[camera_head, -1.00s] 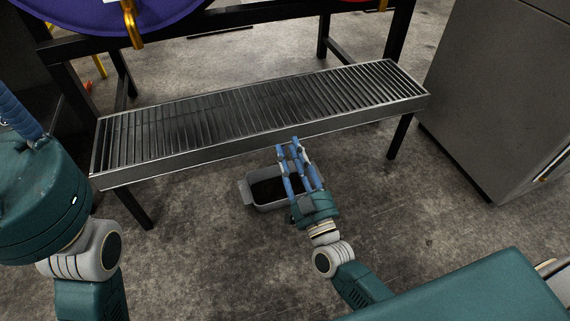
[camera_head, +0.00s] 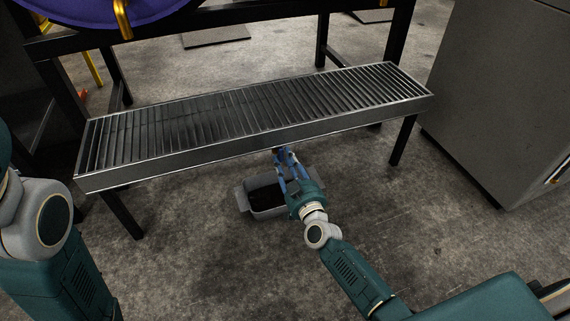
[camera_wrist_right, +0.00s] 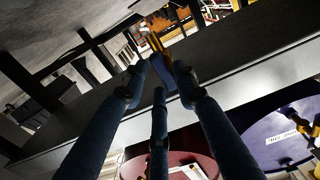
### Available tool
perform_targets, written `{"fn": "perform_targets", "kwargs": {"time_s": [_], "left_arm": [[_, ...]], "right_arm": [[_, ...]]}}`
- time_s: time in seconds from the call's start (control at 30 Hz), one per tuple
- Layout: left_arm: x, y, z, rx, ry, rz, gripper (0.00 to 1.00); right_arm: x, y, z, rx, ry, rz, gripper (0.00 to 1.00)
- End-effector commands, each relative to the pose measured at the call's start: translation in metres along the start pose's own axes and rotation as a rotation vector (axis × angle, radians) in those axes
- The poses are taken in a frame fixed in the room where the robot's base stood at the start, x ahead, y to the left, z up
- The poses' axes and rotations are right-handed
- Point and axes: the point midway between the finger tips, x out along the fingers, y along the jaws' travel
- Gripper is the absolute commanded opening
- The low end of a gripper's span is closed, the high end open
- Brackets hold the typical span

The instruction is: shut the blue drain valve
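The drain valve's blue handle (camera_wrist_right: 166,71) shows small and partly hidden in the right wrist view, beside a yellow part (camera_wrist_right: 155,42). My right gripper (camera_wrist_right: 160,84) has its blue fingers spread around the handle; whether they touch it I cannot tell. In the head view the right gripper (camera_head: 280,155) is at the lower front edge of the slatted metal bench (camera_head: 200,157), pointing under it. The valve is mostly hidden there by the bench and the fingers. My left arm is at the left edge, its fingers out of the picture.
A grey tub (camera_head: 268,213) with dark contents stands on the floor below the right gripper. Black legs (camera_head: 403,140) hold the bench up. A large grey cabinet (camera_head: 495,100) stands at the right. A purple round thing (camera_head: 95,10) is at the upper left. The floor in front is clear.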

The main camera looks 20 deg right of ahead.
Motion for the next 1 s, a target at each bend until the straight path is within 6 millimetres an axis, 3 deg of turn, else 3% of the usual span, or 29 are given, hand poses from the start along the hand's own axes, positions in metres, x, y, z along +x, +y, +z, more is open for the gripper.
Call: {"fn": "perform_targets", "kwargs": {"time_s": [0.37, 0.5, 1.0], "left_arm": [[0.0022, 0.0011, -0.0028, 0.001, 0.008, 0.004, 0.26], [0.0021, 0.0011, -0.0027, 0.001, 0.008, 0.004, 0.26], [0.0025, 0.0006, -0.0023, 0.000, 0.008, 0.002, 0.26]], "right_arm": [[0.0064, -0.0003, -0.0007, 0.001, 0.000, 0.000, 0.29], [0.0062, -0.0003, -0.0007, 0.001, 0.000, 0.000, 0.01], [0.0059, -0.0004, -0.0003, 0.100, 0.000, -0.001, 0.00]]}}
